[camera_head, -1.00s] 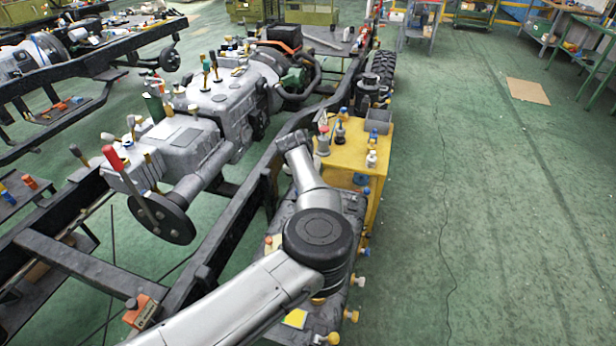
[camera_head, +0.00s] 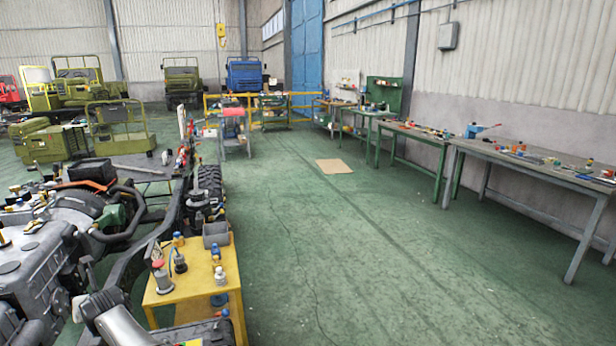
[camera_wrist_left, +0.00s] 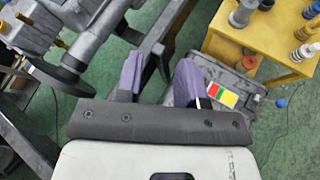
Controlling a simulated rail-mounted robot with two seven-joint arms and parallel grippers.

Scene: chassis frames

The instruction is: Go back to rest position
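My left arm shows only as a grey link (camera_head: 115,322) at the bottom left of the head view, beside the yellow table. My left gripper (camera_wrist_left: 160,66) is seen in the left wrist view. Its two purple fingers stand apart with a gap between them, and I see nothing held in it. It is above the dark chassis frame rail and a grey case with a coloured label (camera_wrist_left: 222,96). My right gripper is in neither view.
A yellow table (camera_head: 190,272) with bottles and a grey bin (camera_head: 216,235) stands close by. The engine and chassis (camera_head: 45,265) fill the left. Workbenches (camera_head: 530,165) line the right wall. Green floor (camera_head: 400,270) is clear, except for a cardboard sheet (camera_head: 334,166).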

